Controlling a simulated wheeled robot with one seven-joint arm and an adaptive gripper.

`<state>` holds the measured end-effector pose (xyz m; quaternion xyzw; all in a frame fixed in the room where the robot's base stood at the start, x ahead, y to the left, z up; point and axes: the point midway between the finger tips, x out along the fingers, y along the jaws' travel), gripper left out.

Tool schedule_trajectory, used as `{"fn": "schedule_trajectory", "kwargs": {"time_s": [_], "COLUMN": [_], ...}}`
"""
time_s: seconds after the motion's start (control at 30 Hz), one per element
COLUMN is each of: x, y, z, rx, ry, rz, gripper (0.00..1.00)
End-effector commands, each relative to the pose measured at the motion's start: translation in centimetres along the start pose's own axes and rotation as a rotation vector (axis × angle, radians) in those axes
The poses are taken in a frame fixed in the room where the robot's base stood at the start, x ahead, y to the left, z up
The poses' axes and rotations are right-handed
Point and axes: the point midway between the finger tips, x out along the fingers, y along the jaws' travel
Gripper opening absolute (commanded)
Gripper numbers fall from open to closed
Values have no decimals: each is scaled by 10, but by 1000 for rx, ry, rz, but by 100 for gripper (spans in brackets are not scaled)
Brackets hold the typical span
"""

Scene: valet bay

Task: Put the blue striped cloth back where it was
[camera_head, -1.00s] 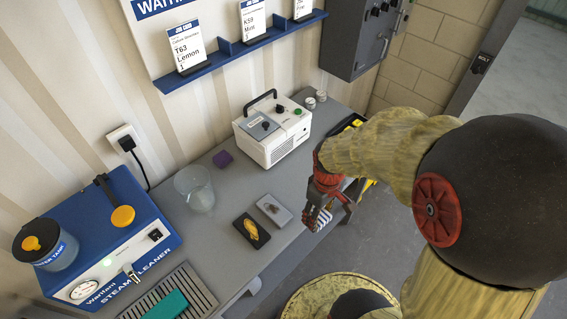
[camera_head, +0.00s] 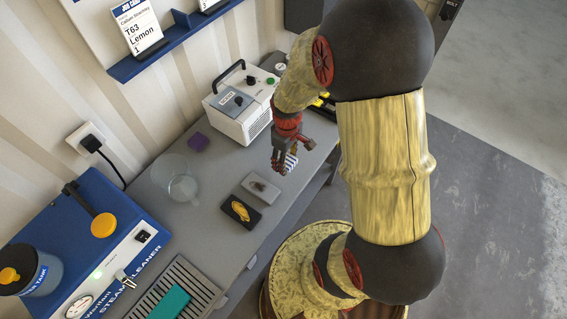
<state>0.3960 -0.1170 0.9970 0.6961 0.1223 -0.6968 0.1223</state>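The blue striped cloth (camera_head: 291,162) shows as a small white and blue striped patch at the fingertips of my gripper (camera_head: 284,162). My gripper looks shut on it, and the fingers hide part of it. The gripper hangs over the right part of the grey bench, right of and a little behind a grey tile with a dark patch (camera_head: 260,189). I cannot tell how high the cloth is above the bench.
A dark tile with a yellow patch (camera_head: 240,212), a clear beaker (camera_head: 177,180), a purple block (camera_head: 198,142) and a white machine (camera_head: 240,106) stand on the bench (camera_head: 218,172). A blue steam cleaner (camera_head: 95,250) and a teal cloth on a grate (camera_head: 167,305) are at left.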

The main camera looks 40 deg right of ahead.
Motion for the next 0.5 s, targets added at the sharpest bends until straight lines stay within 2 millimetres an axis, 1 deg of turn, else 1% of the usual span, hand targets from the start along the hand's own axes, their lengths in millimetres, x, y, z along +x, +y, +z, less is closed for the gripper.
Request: {"fn": "schedule_trajectory", "kwargs": {"time_s": [0.03, 0.1, 0.37, 0.5], "x": [8, 15, 28, 49], "y": [2, 5, 11, 11], "z": [-4, -10, -20, -19], "rx": [-1, -1, -1, 0], "ry": [-2, -2, -1, -2], "rz": [-2, -1, 0, -2], "gripper": [27, 27, 27, 27]}}
